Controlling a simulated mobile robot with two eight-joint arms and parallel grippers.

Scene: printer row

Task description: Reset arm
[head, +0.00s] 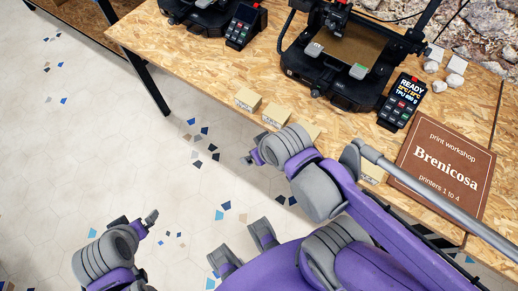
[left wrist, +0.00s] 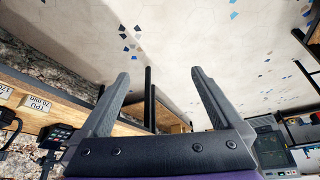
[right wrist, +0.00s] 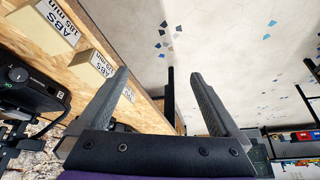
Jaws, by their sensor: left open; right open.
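My left gripper (left wrist: 159,73) is open in the left wrist view, with nothing between its fingers. In the head view it (head: 150,217) is over the tiled floor at lower left, clear of the table, and only partly seen. My right gripper (right wrist: 158,73) is open and empty in the right wrist view. In the head view it (head: 248,158) is near the front edge of the wooden table (head: 190,62), mostly hidden by its wrist. Both grippers hold nothing.
A printer (head: 345,50) with a green-tabbed bed stands on the table, beside a control panel (head: 399,101) reading READY. Pale label blocks (head: 247,100) line the front edge. The floor (head: 60,150) at left is free.

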